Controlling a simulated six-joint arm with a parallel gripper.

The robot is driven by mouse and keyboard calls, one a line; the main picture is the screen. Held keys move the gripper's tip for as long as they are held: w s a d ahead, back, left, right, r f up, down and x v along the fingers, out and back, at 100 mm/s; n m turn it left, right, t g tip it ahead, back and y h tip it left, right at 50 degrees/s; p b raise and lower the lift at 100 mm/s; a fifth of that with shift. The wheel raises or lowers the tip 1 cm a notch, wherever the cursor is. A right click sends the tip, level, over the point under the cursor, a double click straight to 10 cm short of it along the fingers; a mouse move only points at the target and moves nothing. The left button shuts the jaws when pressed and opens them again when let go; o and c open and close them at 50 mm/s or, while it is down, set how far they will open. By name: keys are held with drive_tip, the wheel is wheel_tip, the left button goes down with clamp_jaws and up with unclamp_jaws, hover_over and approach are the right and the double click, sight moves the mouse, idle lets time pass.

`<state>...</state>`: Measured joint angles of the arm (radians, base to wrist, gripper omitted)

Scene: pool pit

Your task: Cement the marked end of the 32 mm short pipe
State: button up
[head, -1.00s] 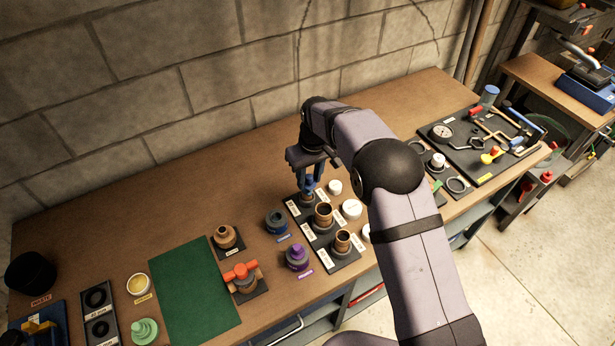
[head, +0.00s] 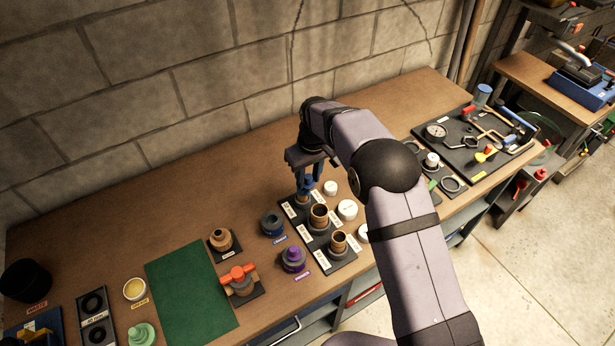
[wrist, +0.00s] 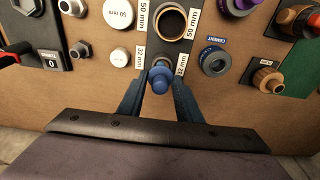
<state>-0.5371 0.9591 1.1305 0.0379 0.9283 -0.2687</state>
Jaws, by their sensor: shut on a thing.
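My gripper (head: 306,182) is shut on the blue cap of the cement applicator (wrist: 160,80). It holds the cap upright at the back of the black pipe rack (head: 325,268), over the 32 mm slot. The copper-brown 32 mm short pipe (head: 301,200) shows just under the cap, which hides most of it. I cannot tell whether the applicator touches the pipe or how deep it reaches, nor see the marking. The blue cement tin (head: 272,224) stands open to the left of the rack; it also shows in the wrist view (wrist: 214,61).
Wider brown pipes (head: 319,216) stand in the rack close by. White caps (head: 347,209) lie to its right. A purple primer tin (head: 292,260), an orange-handled valve (head: 240,279) and a green mat (head: 190,296) are to the left. The bench behind the rack is clear.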

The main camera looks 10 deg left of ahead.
drive_tip(key=shift+s+d, duration=0.1)
drive_tip(key=shift+d, duration=0.05)
drive_tip(key=shift+s+d, duration=0.25)
drive_tip(key=shift+d, duration=0.15)
drive_tip(key=shift+r+p, duration=2.3)
drive_tip(key=shift+r, duration=1.25)
